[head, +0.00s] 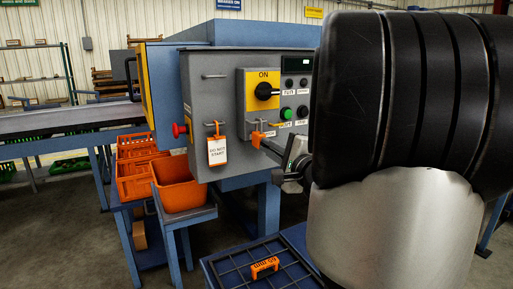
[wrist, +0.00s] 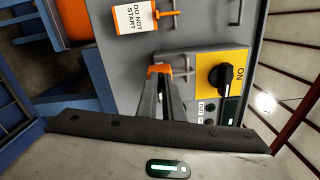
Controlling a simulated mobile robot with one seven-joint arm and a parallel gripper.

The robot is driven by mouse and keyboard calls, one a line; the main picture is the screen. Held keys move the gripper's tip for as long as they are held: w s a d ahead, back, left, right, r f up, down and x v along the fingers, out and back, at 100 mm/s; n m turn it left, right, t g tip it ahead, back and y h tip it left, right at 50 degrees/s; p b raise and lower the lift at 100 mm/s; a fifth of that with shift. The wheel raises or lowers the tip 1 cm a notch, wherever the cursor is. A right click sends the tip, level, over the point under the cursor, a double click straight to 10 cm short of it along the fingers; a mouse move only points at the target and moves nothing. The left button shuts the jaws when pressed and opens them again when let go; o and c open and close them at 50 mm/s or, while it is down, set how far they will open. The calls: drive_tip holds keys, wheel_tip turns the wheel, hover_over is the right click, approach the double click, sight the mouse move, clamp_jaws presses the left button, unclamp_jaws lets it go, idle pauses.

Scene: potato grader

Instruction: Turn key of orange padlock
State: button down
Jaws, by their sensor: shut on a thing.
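The orange padlock (head: 257,137) hangs at a latch on the front of the grey control cabinet, low on the left of the switch panel. My gripper (head: 270,148) reaches in from the right with its fingertips at the padlock. In the wrist view, the fingers (wrist: 160,84) are close together, with the orange padlock (wrist: 160,69) showing at their tips. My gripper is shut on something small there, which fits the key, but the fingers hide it. I cannot tell the key's angle.
A "DO NOT START" tag (head: 217,150) hangs left of the padlock. The panel has a black rotary switch (head: 265,91) under "ON" and a green button (head: 286,113). A red stop button (head: 180,130) sits at the cabinet's left side. A small orange piece (head: 265,267) lies on a gridded blue tray.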

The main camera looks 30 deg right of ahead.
drive_tip(key=shift+n, duration=1.3)
drive_tip(key=shift+d+n, duration=0.1)
drive_tip(key=shift+n, duration=0.2)
drive_tip(key=c, duration=1.9)
unclamp_jaws()
drive_tip(key=shift+s, duration=0.15)
